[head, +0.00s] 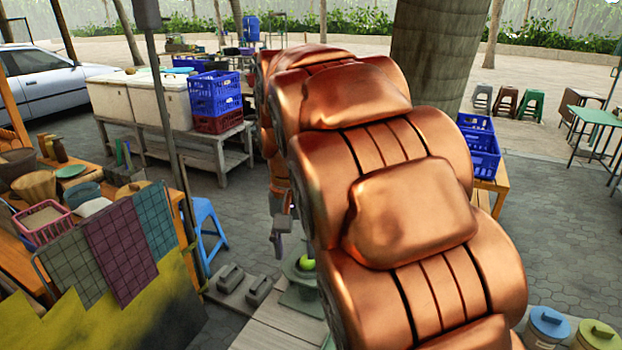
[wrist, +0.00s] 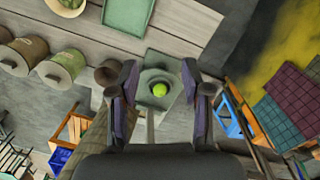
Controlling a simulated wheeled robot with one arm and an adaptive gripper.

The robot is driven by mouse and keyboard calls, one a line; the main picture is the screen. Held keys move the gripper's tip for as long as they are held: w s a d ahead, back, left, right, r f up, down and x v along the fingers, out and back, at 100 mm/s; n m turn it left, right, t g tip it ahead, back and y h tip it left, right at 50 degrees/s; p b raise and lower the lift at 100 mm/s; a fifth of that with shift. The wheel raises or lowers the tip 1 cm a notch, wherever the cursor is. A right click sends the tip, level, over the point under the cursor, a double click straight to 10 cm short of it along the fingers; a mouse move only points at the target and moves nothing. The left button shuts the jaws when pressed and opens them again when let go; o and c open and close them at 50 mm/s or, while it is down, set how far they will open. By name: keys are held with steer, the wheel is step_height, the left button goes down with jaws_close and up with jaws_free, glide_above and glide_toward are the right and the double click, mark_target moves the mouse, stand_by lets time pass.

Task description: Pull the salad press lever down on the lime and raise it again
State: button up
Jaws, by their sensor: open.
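A bright green lime (head: 307,263) sits on the dull green salad press (head: 298,274), partly hidden behind my arm in the head view. In the wrist view the lime (wrist: 160,89) rests in the middle of the press's square green part (wrist: 154,76). My gripper (wrist: 158,68) is open and empty, its dark fingers spread to either side of the lime in that picture. In the head view my gripper (head: 279,238) hangs above and to the left of the lime. I cannot clearly make out the press lever in either view.
Two dark grey handled blocks (head: 245,284) lie left of the press. Lidded pots (head: 546,328) stand at the lower right. A stall with a pink basket (head: 42,218) and checked cloths (head: 122,237) is at left. A green tray (wrist: 128,16) lies beyond the press in the wrist view.

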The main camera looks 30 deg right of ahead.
steer(key=w+d+r+m+p, duration=0.1)
steer(key=w+d+r, duration=0.1)
steer(key=w+d, duration=0.2)
steer(key=w+d+r+m+p, duration=0.2)
steer(key=w+d+r, duration=0.1)
steer(key=w+d, duration=0.2)
steer(key=w+d+r+m+p, duration=0.1)
steer(key=w+d+r+p, duration=0.1)
steer(key=w+d, duration=0.3)
steer(key=shift+w+r+t, duration=0.3)
steer(key=shift+w, duration=0.55)
steer(key=shift+w+d+r+m, duration=0.1)
steer(key=shift+w+d+m, duration=0.3)
steer(key=shift+w+d, duration=0.1)
steer(key=shift+d, duration=0.1)
step_height(320, 180, down, 3)
steer(key=shift+f+b, duration=0.1)
steer(key=shift+b, duration=1.15)
steer(key=shift+f+p, duration=0.3)
steer(key=shift+f, duration=0.05)
steer(key=shift+s+f, duration=0.1)
steer(key=shift+f, duration=0.6)
steer(key=shift+f+p, duration=0.4)
steer(key=shift+f, duration=0.85)
